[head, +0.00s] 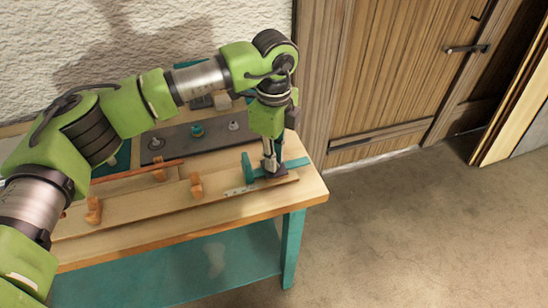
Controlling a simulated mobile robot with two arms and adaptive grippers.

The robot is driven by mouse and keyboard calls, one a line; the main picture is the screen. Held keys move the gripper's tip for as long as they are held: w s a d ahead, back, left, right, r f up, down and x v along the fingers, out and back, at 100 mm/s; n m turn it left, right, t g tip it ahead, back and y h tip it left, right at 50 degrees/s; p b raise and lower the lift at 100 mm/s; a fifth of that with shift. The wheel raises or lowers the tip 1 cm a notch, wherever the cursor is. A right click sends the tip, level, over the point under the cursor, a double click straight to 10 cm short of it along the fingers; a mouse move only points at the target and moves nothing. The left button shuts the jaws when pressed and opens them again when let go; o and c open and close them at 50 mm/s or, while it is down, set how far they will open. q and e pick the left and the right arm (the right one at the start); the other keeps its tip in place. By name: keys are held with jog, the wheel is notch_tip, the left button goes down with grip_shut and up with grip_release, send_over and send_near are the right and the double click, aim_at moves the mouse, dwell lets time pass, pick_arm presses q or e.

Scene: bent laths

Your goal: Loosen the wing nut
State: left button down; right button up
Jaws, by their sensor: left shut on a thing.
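My left gripper (271,165) points straight down at the right end of the workbench (215,213). Its fingers are shut low over a small dark block beside a teal upright piece (248,167) and a teal strip (297,162). The wing nut does not show clearly; the fingers hide the spot they grip. A reddish-brown lath (140,172) lies across the bench, near several orange-brown wooden blocks (196,187). My right gripper is not in view.
A dark grey plate (215,139) with several small knobs or fittings lies at the back of the bench. A wooden door (395,70) stands behind it to the right. The floor (430,230) at the right is clear. Boards lean at the far right.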

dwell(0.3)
pick_arm(q)
jog(key=c, duration=2)
grip_release()
jog(key=shift+r, duration=0.1)
notch_tip(320, 180, up, 12)
jog(key=shift+f, duration=0.1)
